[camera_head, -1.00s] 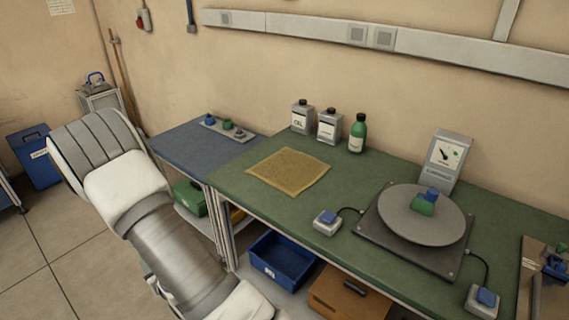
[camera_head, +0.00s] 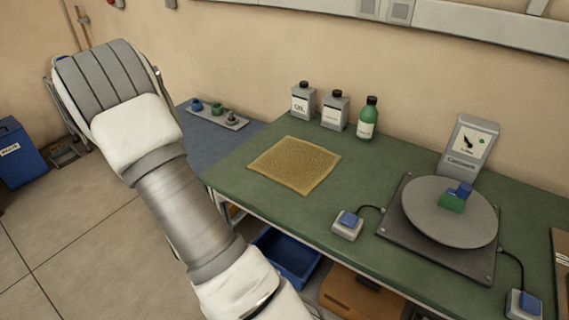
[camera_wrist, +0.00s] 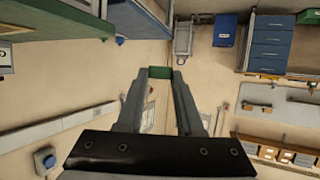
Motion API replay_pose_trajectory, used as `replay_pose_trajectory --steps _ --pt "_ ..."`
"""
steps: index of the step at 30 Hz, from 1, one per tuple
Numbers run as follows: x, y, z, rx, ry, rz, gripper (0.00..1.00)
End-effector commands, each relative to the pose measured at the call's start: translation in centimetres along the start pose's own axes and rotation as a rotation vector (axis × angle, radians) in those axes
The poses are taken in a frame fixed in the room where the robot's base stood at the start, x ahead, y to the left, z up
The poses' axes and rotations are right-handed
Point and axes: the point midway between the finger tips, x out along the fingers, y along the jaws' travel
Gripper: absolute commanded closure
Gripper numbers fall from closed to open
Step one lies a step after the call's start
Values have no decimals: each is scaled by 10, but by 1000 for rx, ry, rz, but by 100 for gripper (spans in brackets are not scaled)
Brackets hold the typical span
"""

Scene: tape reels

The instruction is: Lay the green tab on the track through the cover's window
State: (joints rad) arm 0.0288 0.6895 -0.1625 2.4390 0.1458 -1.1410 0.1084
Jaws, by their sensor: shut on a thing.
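My gripper (camera_wrist: 160,80) shows in the wrist view, its two fingers shut on a small green tab (camera_wrist: 159,73) at their tips. In the head view my arm stands at the left and the gripper itself is not seen. A round grey disc (camera_head: 425,205), perhaps the cover, lies on a dark square plate (camera_head: 392,238) on the green bench. A green block with a blue piece (camera_head: 454,199) sits on the disc. I cannot make out a window or the track.
The green bench (camera_head: 240,170) carries a tan mat (camera_head: 295,165), two grey cans (camera_head: 335,110), a green bottle (camera_head: 368,118) and a dial box (camera_head: 468,145). Blue-topped button boxes (camera_head: 348,225) stand by the plate. A rack of knobbed pieces (camera_head: 217,114) lies on the blue bench.

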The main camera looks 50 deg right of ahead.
Motion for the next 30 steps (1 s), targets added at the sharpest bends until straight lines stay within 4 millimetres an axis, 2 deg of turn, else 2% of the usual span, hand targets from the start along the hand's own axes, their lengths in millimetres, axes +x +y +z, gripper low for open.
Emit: replay_pose_trajectory --steps 1,5,8,12,15,18,23,26,30 --pt "2 32 -6 36 7 81 100" --pt "-6 106 -19 122 6 282 100" --pt "-21 162 -24 188 6 442 100" --pt "-54 235 -23 282 4 665 100" --pt "-81 277 -18 341 2 807 100" --pt "-105 306 -11 387 0 920 100" --pt "-130 331 -3 430 -2 1027 100" --pt "-132 333 0 439 -3 1051 100" --pt "-114 315 9 437 -6 1052 100"
